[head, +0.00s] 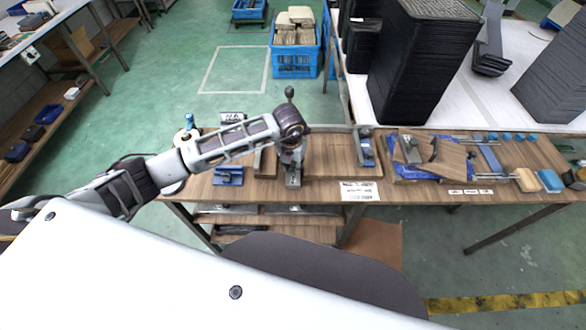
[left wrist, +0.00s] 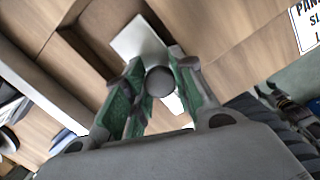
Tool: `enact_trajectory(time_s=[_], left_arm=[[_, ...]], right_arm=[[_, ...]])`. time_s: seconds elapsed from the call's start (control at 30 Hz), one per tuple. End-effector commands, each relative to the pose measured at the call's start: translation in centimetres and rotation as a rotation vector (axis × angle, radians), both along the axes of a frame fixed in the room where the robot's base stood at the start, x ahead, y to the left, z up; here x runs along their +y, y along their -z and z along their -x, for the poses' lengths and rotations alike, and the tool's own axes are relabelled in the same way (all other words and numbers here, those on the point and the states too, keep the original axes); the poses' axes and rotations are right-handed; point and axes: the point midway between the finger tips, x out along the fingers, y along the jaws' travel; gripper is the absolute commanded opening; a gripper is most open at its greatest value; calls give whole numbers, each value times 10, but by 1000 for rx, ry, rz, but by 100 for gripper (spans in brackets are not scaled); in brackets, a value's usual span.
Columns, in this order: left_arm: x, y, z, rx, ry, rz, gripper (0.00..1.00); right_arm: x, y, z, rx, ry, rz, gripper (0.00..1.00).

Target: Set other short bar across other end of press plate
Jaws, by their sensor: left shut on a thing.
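My left gripper (head: 292,160) points down over the middle of the wooden workbench. In the left wrist view its green fingers (left wrist: 158,95) are closed around a dark ball knob. The knob tops a pale grey short bar (left wrist: 138,42), whose ends show beyond and between the fingers. A brown wooden plate (head: 335,155), which looks like the press plate, lies right of the gripper. Another grey bar with a dark knob (head: 364,132) stands at its right end. The held bar is over the plate's left side; I cannot tell whether it touches. My right gripper is out of view.
A small blue fixture (head: 229,176) sits left of the gripper. A dark-knobbed upright lever (head: 289,92) rises behind my wrist. A white label (head: 359,191) lies at the bench's front. Tall black tray stacks (head: 420,65) stand behind. Wooden and blue parts (head: 430,155) crowd the right side.

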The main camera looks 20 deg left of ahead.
Motion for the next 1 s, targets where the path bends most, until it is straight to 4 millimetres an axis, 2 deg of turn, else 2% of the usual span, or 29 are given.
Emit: enact_trajectory(time_s=[0.17,0.37,0.8,1.0], left_arm=[[0,-4,-1,-3,0,1,0],[0,-20,-1,-3,0,1,0],[0,-82,-1,-4,0,1,0],[0,-97,-1,-3,0,0,0]], right_arm=[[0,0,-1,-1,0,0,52],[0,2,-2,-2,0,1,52],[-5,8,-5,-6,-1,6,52],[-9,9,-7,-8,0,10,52]])
